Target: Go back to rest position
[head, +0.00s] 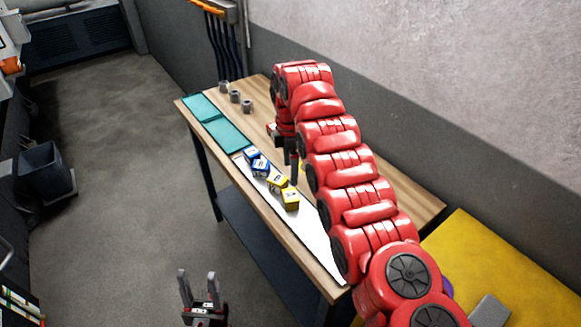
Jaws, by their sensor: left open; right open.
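My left gripper (199,290) is at the bottom of the view, over the floor in front of the table. Its two fingers point up and stand apart, with nothing between them. My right arm reaches in from the lower right over the table. My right gripper (291,170) points down over the table, just behind the yellow boxes (290,199), and holds nothing that I can see. Its fingers are partly hidden by the arm. Blue-and-white boxes (261,167) lie beside the yellow boxes on a white strip (315,240).
The wooden table (260,92) stands along the grey wall. Teal mats (226,136) and several small grey metal parts (235,96) are at its far end. A yellow surface (500,262) is at the right. A dark bin (46,170) stands at the left. The floor between is clear.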

